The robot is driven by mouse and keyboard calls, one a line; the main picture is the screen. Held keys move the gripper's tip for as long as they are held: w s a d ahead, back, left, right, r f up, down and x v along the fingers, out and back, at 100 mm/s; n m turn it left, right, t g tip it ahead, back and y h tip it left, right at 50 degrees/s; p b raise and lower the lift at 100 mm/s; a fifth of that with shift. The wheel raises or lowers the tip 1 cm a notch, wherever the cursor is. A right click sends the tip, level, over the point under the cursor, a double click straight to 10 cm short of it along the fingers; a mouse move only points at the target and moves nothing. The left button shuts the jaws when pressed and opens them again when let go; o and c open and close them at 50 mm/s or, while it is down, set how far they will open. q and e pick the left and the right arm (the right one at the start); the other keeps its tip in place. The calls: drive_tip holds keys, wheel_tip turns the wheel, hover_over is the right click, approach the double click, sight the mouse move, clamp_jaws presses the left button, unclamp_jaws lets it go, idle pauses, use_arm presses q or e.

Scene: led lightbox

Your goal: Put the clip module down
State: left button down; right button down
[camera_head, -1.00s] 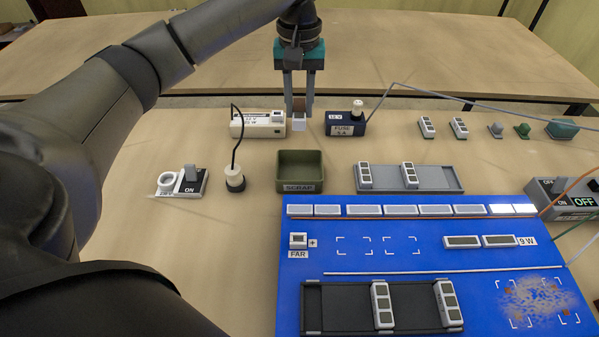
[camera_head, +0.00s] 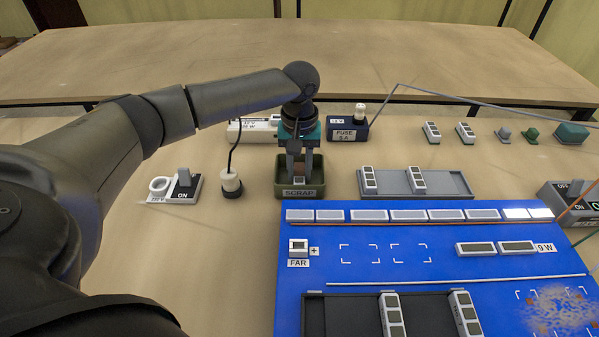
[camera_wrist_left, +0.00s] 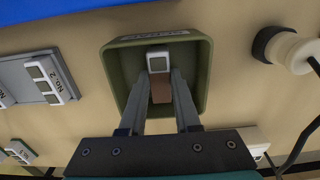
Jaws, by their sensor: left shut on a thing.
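The clip module is a small block with a white, grey-faced end (camera_wrist_left: 158,62) and a brown part behind it. My left gripper (camera_wrist_left: 162,88) is shut on it, with a finger on each side. In the head view my left gripper (camera_head: 299,170) points down into the olive-green scrap bin (camera_head: 317,174), and the fingers hide most of the module there. In the left wrist view the module sits within the outline of the bin (camera_wrist_left: 117,70). I cannot tell whether it touches the bin's floor. My right gripper is not in view.
A white-topped plug (camera_head: 231,185) with a black cable stands left of the bin. A grey tray (camera_head: 443,184) with modules is to the right. The fuse box (camera_head: 348,130) and a white power box (camera_head: 250,132) stand behind. The blue board (camera_head: 372,225) lies in front.

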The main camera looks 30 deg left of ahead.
sight(300, 172)
use_arm(q)
drive_tip(key=shift+f, duration=0.1)
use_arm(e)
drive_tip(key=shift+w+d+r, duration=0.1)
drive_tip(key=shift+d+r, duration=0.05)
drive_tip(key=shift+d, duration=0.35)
use_arm(q)
drive_tip(key=c, duration=0.6)
unclamp_jaws()
drive_tip(key=shift+r, duration=0.3)
wheel_tip(300, 172, up, 7)
drive_tip(key=p, duration=0.3)
wheel_tip(300, 172, up, 5)
drive_tip(key=shift+f+p, duration=0.2)
drive_tip(key=shift+p, duration=0.4)
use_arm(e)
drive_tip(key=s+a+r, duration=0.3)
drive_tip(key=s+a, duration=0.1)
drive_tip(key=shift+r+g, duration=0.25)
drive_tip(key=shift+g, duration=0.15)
